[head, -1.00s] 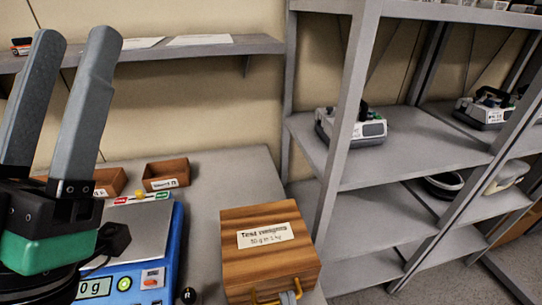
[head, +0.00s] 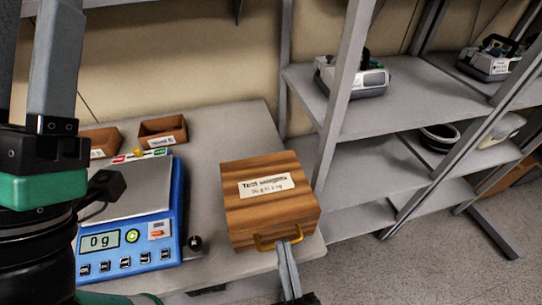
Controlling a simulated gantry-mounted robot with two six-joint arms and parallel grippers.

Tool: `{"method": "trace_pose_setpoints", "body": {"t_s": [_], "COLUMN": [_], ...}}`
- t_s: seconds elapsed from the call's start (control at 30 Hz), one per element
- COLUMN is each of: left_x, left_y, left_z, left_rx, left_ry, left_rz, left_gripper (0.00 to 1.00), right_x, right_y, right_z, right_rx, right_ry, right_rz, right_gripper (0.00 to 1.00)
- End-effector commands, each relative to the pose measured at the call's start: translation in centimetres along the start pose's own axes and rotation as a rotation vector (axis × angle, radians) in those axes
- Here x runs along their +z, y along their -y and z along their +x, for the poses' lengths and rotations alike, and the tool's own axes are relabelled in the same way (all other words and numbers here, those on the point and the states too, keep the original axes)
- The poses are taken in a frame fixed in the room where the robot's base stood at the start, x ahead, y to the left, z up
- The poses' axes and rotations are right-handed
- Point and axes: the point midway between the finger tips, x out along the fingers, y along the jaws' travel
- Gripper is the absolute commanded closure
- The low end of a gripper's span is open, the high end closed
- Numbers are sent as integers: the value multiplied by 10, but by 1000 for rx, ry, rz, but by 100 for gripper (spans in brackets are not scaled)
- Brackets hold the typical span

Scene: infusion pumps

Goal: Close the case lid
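The wooden case (head: 268,205) stands on the grey table, its striped lid (head: 262,170) lying flat on top with a white label. The lid looks down; I see no gap at its edge. My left gripper (head: 32,60) is large at the left edge, fingers apart, empty and cut off by the frame, far from the case.
A blue scale (head: 160,250) reading 0 g stands left of the case, with a small dark knobbed object (head: 195,244) between. Small wooden trays (head: 163,130) sit behind. Metal shelving (head: 390,110) with pumps (head: 350,77) stands to the right. The table behind the case is free.

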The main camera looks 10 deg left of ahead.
Motion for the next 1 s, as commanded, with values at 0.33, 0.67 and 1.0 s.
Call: {"method": "trace_pose_setpoints", "body": {"t_s": [0.33,0.67,1.0], "left_x": [-21,-21,-21], "left_y": [0,0,0], "left_z": [23,23,23], "left_rx": [0,0,0], "left_ry": [0,-1,-1], "left_rz": [0,0,0], "left_gripper": [44,44,44], "right_x": [-18,-9,-9], "right_y": [3,2,2], "right_z": [-31,-77,-78], "right_rx": [-5,-3,-3], "right_ry": [-8,-19,-21], "right_rz": [2,4,4], "right_gripper": [100,100,100]}}
